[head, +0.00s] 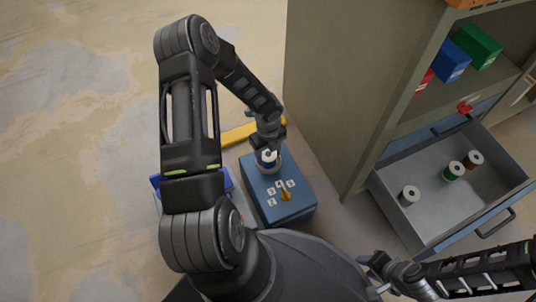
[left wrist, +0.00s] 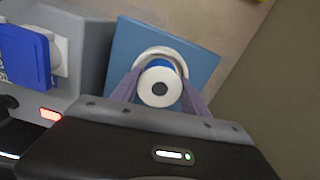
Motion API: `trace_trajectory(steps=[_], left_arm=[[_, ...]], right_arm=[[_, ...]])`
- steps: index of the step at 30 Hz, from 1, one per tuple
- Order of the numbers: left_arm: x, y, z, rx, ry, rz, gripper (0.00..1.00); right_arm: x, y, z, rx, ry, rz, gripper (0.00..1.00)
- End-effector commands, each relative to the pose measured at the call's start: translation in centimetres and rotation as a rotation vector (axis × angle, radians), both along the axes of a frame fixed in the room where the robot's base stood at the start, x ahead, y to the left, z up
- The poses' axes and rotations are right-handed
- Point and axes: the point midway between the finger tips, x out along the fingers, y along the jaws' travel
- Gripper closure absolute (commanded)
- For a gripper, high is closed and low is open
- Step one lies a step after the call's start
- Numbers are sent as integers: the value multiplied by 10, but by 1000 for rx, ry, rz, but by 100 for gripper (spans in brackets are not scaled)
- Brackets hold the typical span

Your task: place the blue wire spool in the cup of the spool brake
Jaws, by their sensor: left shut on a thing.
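The blue wire spool (left wrist: 160,85), with a white flange and dark centre hole, is between the fingers of my left gripper (left wrist: 158,92), which is shut on it. In the head view the spool (head: 267,156) is at the far end of the blue spool brake box (head: 280,206). A pale round rim, the cup (left wrist: 159,53), shows around the spool's far side in the left wrist view. Whether the spool rests on the cup's floor cannot be told. My right gripper (head: 376,262) is at the lower right, partly hidden, its fingers unclear.
The brake box's top has an orange pointer (head: 286,195) and several number labels. An open grey drawer (head: 440,211) on the right holds grey, green and brown spools. The cabinet (head: 335,100) stands close to the box's right. A blue object (left wrist: 24,56) lies left of it.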

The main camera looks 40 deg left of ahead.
Motion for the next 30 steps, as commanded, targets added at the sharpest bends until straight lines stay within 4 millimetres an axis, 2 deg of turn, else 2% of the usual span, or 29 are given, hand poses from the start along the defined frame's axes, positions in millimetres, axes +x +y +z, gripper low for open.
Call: trace_trajectory(steps=[8, 9, 15, 25, 30], left_arm=[[0, 0, -4, 0, 0, 0, 99], [0, 0, -3, 0, 0, 0, 44], [0, 0, -3, 0, 0, 0, 28], [0, 0, 0, 0, -1, 0, 26], [1, 1, 16, 1, -3, -1, 26]], right_arm=[[0, 0, -2, 0, 0, 0, 64], [0, 0, -1, 0, 0, 0, 64], [0, 0, -1, 1, 0, 0, 64], [0, 0, 1, 0, 0, 0, 64], [-1, 0, 9, 0, 2, 2, 64]])
